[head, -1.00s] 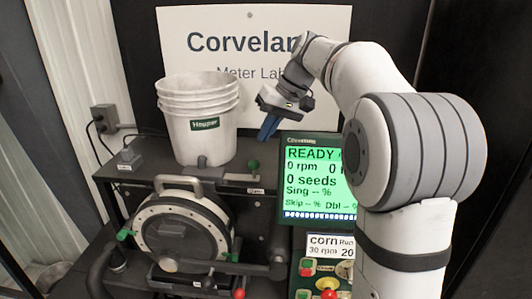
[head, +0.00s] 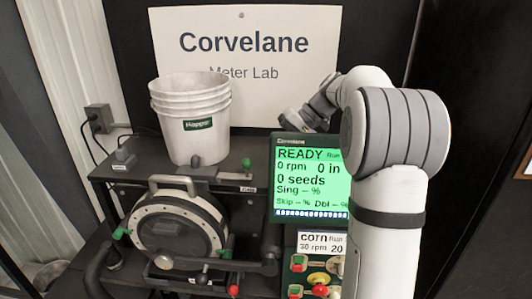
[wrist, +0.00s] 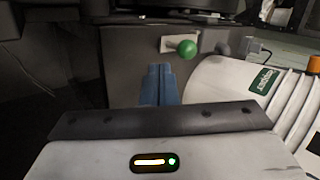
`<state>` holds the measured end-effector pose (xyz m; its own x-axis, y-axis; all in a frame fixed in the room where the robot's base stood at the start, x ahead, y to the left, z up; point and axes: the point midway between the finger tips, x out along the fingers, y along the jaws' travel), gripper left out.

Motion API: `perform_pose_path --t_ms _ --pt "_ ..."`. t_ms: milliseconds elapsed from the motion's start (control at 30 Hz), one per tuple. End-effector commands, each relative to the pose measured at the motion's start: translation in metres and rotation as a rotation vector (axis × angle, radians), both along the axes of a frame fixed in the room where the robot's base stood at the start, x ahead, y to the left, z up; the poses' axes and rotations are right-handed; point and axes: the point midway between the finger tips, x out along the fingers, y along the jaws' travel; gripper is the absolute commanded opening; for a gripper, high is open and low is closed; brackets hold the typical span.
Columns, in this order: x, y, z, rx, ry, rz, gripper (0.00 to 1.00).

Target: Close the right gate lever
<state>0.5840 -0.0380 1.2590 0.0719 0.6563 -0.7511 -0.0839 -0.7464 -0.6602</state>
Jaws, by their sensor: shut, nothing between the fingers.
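A green ball knob (head: 246,163) stands on the shelf just right of the hopper bucket, above a small white label too small to read. I take it for the right gate lever. In the wrist view the green knob (wrist: 187,49) sits in front of a pale plate, just beyond and slightly right of my fingertips. My gripper (wrist: 159,72) has its blue fingers together, with nothing between them. It looks apart from the knob. In the head view the fingers are hidden; only part of my wrist shows above the display.
The white hopper bucket (head: 191,120) stands left of the knob, and also shows at the right of the wrist view (wrist: 255,95). The display (head: 311,180) reads READY, right of the knob. The round seed meter (head: 180,225) sits below the shelf (head: 130,178).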

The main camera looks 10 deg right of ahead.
Motion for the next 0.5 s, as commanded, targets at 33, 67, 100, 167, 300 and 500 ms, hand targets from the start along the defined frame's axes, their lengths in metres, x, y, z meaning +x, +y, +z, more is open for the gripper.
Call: perform_pose_path --t_ms 33,67,100,167,300,500 --pt "0.0 0.007 -0.006 0.001 0.004 0.002 0.0" --pt "0.0 0.011 -0.008 0.0 0.002 0.002 0.0" --pt "0.001 0.019 -0.007 0.0 0.001 0.003 0.0" --pt "0.002 0.027 -0.009 -0.001 0.0 0.001 0.0" --pt "0.004 0.039 -0.013 -0.002 0.0 0.0 0.0" --pt "0.005 0.045 -0.015 -0.002 -0.001 -0.002 0.0"
